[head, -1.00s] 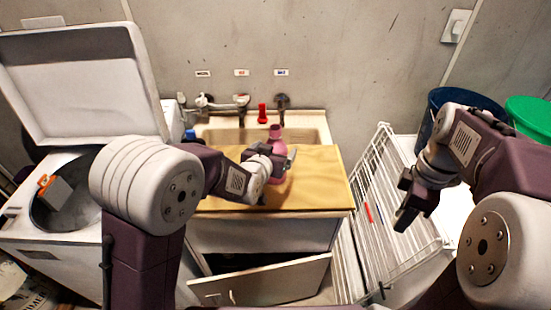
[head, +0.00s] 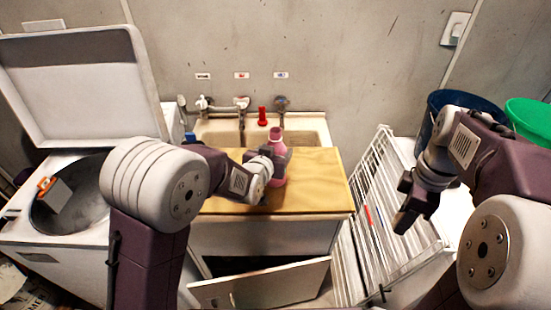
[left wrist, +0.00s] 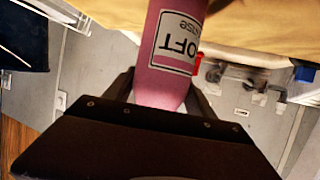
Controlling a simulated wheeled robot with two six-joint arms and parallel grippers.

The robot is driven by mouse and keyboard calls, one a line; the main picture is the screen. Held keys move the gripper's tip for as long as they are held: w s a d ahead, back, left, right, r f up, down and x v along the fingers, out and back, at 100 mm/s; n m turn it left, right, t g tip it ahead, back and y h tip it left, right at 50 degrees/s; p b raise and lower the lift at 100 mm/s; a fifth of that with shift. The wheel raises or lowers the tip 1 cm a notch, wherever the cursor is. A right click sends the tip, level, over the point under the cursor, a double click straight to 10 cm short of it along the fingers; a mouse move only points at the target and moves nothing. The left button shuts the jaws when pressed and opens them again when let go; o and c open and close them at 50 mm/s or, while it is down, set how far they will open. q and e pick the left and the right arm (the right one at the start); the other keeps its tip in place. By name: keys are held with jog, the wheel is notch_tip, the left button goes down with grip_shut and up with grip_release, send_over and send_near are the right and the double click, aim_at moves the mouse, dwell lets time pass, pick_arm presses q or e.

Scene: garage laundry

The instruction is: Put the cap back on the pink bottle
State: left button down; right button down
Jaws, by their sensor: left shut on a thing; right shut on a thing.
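The pink bottle (head: 277,172) stands upright on the wooden top over the front of the sink, with its neck pointing up and no cap seen on it. My left gripper (head: 276,160) is shut on the bottle from the left. In the left wrist view the bottle (left wrist: 172,60), with a white label, lies between the dark fingers (left wrist: 165,95). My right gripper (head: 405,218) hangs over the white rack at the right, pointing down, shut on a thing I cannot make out. I cannot pick out the cap in any view.
The wooden top (head: 320,185) is clear to the right of the bottle. A red object (head: 262,116) and taps stand behind on the sink. An open washer (head: 30,225) is at left, a white wire rack (head: 375,215) at right, blue and green bins beyond.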

aim_at(274, 141)
pick_arm(q)
jog(key=shift+r, duration=0.15)
